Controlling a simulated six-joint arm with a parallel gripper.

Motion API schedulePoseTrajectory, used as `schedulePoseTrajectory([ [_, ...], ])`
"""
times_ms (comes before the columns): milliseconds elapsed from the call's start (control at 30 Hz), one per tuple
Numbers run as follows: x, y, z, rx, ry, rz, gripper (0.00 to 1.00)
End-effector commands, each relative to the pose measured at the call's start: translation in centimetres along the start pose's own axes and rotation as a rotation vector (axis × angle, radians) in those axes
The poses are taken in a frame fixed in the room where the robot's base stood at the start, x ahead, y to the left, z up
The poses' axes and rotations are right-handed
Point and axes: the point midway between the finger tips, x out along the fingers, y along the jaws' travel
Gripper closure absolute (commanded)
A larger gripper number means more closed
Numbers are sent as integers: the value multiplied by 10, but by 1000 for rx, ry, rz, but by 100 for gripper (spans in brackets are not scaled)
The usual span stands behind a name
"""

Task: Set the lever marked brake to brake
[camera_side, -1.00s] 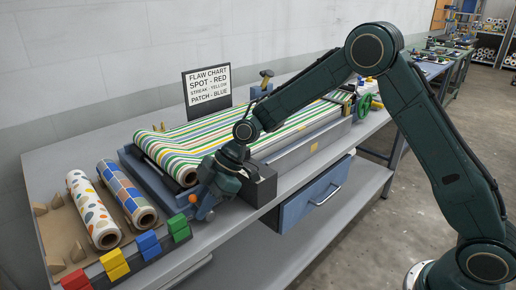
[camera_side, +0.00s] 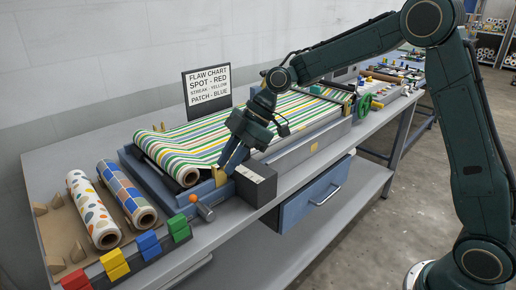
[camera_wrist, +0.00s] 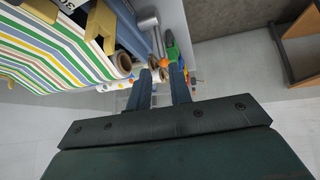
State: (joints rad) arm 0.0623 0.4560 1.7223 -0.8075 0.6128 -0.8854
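A lever with an orange ball knob (camera_side: 193,198) stands at the front end of the press, beside a short grey bar handle (camera_side: 206,213). I cannot read any brake marking, nor tell the lever's set position. My gripper (camera_side: 224,168) points down above the front edge of the press, up and right of the orange knob and apart from it. In the wrist view its two blue fingers (camera_wrist: 159,77) are spread with nothing held between them. The orange knob shows small beyond the fingertips in the wrist view (camera_wrist: 173,68).
A dark box (camera_side: 255,183) stands right of the gripper. Two patterned rolls (camera_side: 92,212) lie at left, near red, yellow, blue and green blocks (camera_side: 179,228). A flaw chart (camera_side: 208,86) stands behind.

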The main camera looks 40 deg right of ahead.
Motion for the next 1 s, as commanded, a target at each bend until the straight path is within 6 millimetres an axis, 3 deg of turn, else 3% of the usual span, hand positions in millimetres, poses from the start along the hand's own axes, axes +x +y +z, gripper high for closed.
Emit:
schedulePoseTrajectory([
  [500, -2, 0, -2, -3, -15, -1, 79],
  [1000, 18, 0, -34, -4, -248, -1, 79],
])
